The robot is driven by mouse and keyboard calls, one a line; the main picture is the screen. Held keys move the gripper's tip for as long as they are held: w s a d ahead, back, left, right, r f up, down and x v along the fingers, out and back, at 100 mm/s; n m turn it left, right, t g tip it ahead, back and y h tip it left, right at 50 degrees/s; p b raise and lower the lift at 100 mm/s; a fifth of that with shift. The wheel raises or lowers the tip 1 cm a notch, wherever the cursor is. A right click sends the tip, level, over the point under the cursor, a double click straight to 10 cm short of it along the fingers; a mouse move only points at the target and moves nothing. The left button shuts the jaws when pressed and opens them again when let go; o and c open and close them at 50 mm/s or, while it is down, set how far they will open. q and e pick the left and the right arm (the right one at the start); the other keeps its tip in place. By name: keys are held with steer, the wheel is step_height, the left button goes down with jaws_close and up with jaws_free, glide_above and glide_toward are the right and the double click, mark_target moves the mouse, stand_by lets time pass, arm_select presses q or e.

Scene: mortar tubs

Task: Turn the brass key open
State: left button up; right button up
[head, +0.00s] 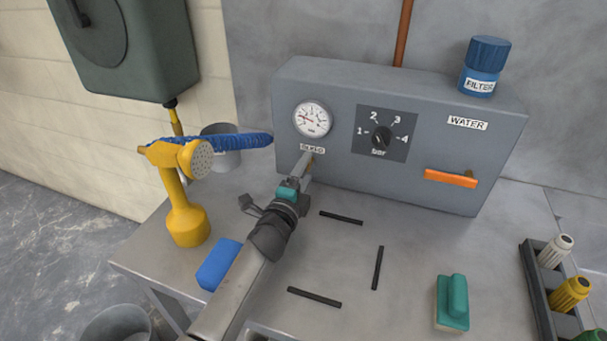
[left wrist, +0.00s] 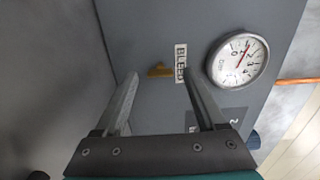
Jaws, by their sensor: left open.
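The small brass key (left wrist: 159,71) sticks out of the grey box front beside the BLEED label (left wrist: 181,64) in the left wrist view. In the head view it is mostly hidden behind my fingers, just under the same label. My left gripper (head: 303,166) is open, its fingers pointing at the box. In the left wrist view its fingertips (left wrist: 160,68) lie on either side of the key, with nothing held. I cannot tell whether they reach around it or stop short. My right gripper is not in view.
The gauge (head: 313,119), pressure knob (head: 381,137) and orange WATER lever (head: 450,178) are on the box (head: 345,183). A teal-handled block (head: 453,303) and bottle rack (head: 537,290) are at right.

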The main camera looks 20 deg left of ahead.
arm_select(q)
steer(key=shift+s, duration=0.15)
steer(key=s, duration=0.5)
steer(key=s+p, duration=0.1)
steer(key=s, duration=0.9)
steer(key=shift+a+p, duration=0.25)
steer(key=shift+p, duration=0.1)
